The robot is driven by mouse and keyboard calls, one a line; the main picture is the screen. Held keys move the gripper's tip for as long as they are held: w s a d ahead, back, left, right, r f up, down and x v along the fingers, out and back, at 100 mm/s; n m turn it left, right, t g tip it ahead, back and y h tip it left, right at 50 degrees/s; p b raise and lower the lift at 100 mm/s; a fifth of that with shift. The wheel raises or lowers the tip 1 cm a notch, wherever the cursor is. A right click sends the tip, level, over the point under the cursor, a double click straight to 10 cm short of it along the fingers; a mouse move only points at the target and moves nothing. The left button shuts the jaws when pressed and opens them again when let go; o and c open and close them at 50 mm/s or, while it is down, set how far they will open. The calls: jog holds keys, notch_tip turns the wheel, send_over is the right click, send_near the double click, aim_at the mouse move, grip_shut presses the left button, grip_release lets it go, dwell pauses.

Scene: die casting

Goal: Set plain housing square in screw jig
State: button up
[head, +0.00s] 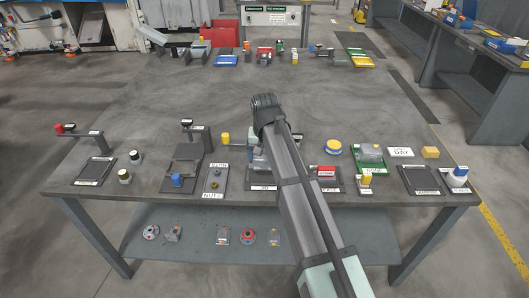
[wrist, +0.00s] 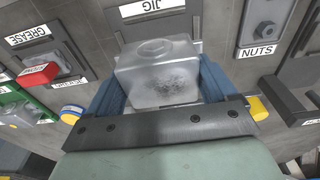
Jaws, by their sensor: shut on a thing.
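The plain housing (wrist: 160,72) is a silver-grey metal block with a round raised boss on top. In the wrist view it sits between the two blue fingers of my gripper (wrist: 160,88), which is shut on it. Just beyond it lies the screw jig, a grey plate with a white JIG label (wrist: 152,8); the housing hides much of it. I cannot tell whether the housing touches the jig or hangs above it. In the head view my arm hides most of the gripper and housing; the jig's front edge (head: 262,187) shows beside the arm.
The NUTS plate (head: 214,182) lies left of the jig, with a yellow-ended clamp (head: 226,139) close by. The table's middle (head: 200,95) is clear.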

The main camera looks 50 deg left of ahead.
jog(key=shift+f, duration=2.5)
jog(key=shift+f, duration=0.5)
dwell(0.8)
jog(key=o, duration=1.3)
jog(key=shift+c, duration=0.2)
jog(key=shift+r, duration=0.15)
jog(key=shift+r, duration=3.85)
jog(key=shift+w+d, duration=0.1)
